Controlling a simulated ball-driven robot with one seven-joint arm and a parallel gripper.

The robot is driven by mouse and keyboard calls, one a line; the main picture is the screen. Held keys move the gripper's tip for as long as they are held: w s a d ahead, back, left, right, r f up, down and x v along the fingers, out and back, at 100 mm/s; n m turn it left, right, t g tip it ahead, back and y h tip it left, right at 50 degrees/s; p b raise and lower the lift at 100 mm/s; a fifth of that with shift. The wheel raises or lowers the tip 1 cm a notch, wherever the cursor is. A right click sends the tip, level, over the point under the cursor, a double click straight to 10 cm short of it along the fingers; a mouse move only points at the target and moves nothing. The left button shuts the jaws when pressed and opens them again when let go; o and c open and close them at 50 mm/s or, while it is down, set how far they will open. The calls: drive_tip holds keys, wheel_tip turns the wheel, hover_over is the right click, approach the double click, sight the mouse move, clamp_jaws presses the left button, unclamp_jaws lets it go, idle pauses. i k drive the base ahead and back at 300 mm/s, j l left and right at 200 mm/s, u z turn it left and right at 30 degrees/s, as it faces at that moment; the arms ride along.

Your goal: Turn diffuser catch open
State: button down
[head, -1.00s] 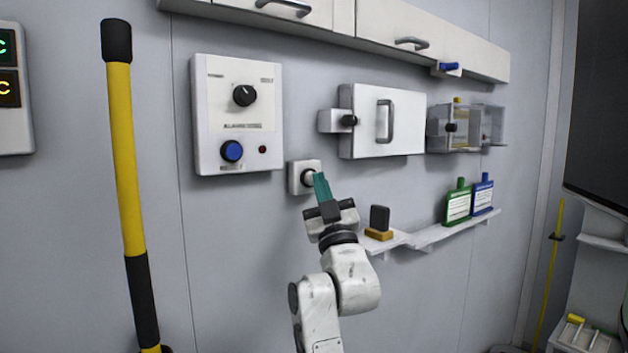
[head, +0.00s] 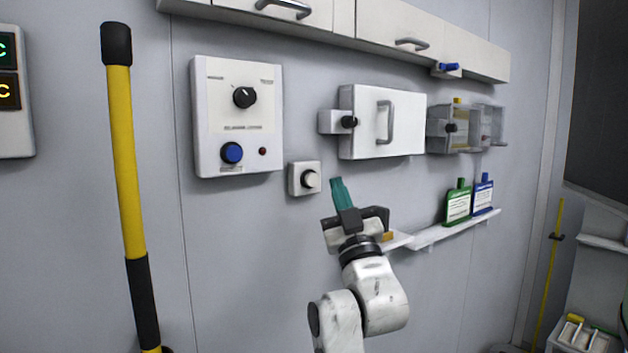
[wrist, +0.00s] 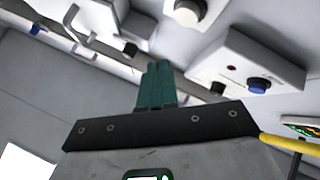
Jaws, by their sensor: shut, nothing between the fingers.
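No label in view marks the diffuser catch. A white door panel (head: 367,120) with a grey handle has a black knob (head: 349,122) on a small plate at its left edge; the knob also shows in the wrist view (wrist: 130,50). My gripper (head: 336,181), with teal fingers, is shut and empty, below the door panel. It is right of a small wall box with a cream knob (head: 311,180) and looks apart from it. In the wrist view the fingers (wrist: 158,66) are together.
A control panel (head: 222,105) with a black dial and blue knob is on the wall at left. A shelf (head: 440,233) with green and blue bottles is at right; my gripper hides its left end. A yellow-black pole (head: 124,165) stands at left. Cabinets (head: 380,22) hang above.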

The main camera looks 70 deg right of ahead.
sight(347, 122)
drive_tip(key=z, duration=1.25)
drive_tip(key=k+l+u, duration=0.2)
drive_tip(key=l, duration=0.2)
drive_tip(key=i, duration=0.05)
